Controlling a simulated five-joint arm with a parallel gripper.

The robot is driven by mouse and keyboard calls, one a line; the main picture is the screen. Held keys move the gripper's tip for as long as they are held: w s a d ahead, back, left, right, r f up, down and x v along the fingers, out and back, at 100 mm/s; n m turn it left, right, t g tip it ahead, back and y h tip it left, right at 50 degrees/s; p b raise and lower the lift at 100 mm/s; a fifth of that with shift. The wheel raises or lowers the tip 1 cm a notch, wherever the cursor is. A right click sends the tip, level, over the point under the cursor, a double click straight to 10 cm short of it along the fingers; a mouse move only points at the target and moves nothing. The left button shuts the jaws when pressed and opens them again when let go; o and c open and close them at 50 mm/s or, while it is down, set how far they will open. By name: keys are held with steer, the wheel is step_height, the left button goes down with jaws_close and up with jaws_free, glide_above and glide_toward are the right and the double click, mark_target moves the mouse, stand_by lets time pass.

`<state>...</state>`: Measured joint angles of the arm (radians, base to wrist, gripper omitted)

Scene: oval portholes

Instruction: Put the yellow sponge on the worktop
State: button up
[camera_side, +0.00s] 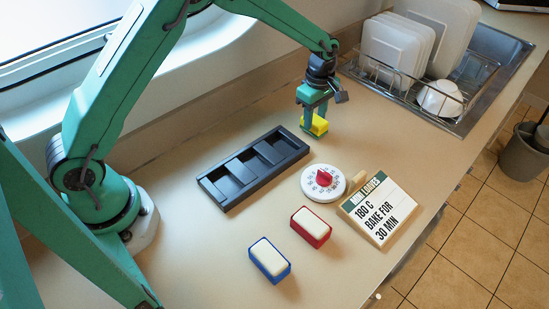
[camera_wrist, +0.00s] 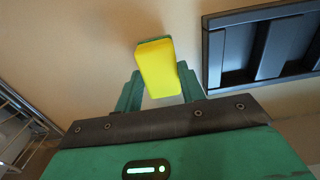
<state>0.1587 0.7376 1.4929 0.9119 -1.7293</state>
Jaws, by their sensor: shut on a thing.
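The yellow sponge (camera_side: 319,125) is a small yellow block between the fingers of my gripper (camera_side: 314,113) in the side view. My gripper is shut on it. The sponge is over or on the worktop (camera_side: 232,238), just past the far right end of the black tray; I cannot tell whether it touches the surface. In the wrist view the yellow sponge (camera_wrist: 158,68) sits between the green fingers of my gripper (camera_wrist: 160,85), tilted slightly, with bare worktop (camera_wrist: 70,50) around it.
The black three-slot tray (camera_side: 206,187) is empty and also shows in the wrist view (camera_wrist: 214,50). A round timer (camera_side: 312,188), a recipe sign (camera_side: 378,212), a red-edged sponge (camera_side: 311,226) and a blue-edged sponge (camera_side: 269,260) lie nearer. A dish rack (camera_side: 390,84) stands right.

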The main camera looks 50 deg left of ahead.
mark_target(315, 119)
steer(key=shift+f, duration=0.45)
steer(key=shift+f, duration=0.1)
steer(key=o, duration=1)
steer(key=shift+c, duration=0.2)
step_height(315, 119, up, 12)
stand_by(0.5)
